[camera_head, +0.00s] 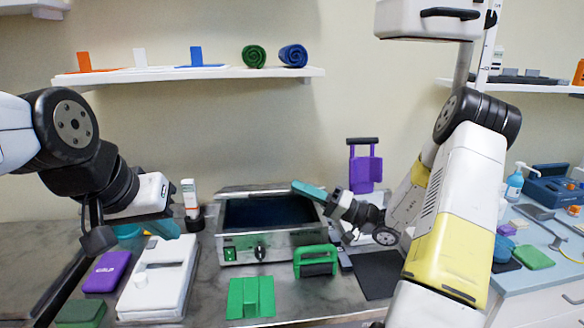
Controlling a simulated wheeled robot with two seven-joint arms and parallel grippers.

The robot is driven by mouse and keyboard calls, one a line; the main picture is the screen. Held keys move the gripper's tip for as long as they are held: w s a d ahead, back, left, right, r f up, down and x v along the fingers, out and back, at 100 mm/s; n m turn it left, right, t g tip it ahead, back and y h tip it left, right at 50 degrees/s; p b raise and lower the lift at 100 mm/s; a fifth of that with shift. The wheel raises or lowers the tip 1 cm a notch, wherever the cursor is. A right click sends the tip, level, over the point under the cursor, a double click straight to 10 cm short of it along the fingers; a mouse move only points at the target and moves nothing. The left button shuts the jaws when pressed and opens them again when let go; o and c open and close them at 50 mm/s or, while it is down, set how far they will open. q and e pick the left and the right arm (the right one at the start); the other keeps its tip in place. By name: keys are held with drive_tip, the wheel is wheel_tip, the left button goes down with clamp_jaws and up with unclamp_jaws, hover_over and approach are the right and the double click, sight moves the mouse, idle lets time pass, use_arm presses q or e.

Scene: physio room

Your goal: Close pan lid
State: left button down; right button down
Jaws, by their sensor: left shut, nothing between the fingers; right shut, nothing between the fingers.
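The pan is a metal box (285,241) on the counter, with a dark inside showing through its open top and a green switch and dark knob on its front. A thin grey strip along its back edge (250,189) may be the lid; I cannot tell its angle. My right gripper (305,188) is shut and empty, its teal fingertips over the pan's back right corner; contact is unclear. My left gripper (163,228) is shut and empty, left of the pan and apart from it, above a white device.
The white device (155,285) and a purple block (106,271) lie left of the pan. A green handled block (316,262) and a green piece (250,297) are in front. A purple stand (364,170) is behind right. A wall shelf (185,75) hangs above.

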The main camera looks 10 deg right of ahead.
drive_tip(key=shift+s+f, duration=0.25)
drive_tip(key=shift+f, duration=0.45)
drive_tip(key=shift+s+f, duration=0.25)
drive_tip(key=shift+f, duration=0.45)
drive_tip(key=shift+s+f, duration=0.25)
drive_tip(key=shift+f, duration=0.45)
drive_tip(key=shift+d, duration=0.1)
drive_tip(key=v, duration=0.7)
drive_tip(key=s+a+r+n+g+h, duration=0.3)
drive_tip(key=s+a+r+g+h, duration=0.2)
drive_tip(key=s+a+g+h, duration=0.7)
drive_tip(key=s+d+r+m+t+h, duration=0.4)
drive_tip(key=s+d+r+t+h, duration=0.1)
drive_tip(key=s+d+r+t, duration=0.2)
drive_tip(key=shift+s+r+t+h, duration=0.3)
drive_tip(key=shift+s+r+t, duration=0.1)
drive_tip(key=shift+r+t, duration=0.5)
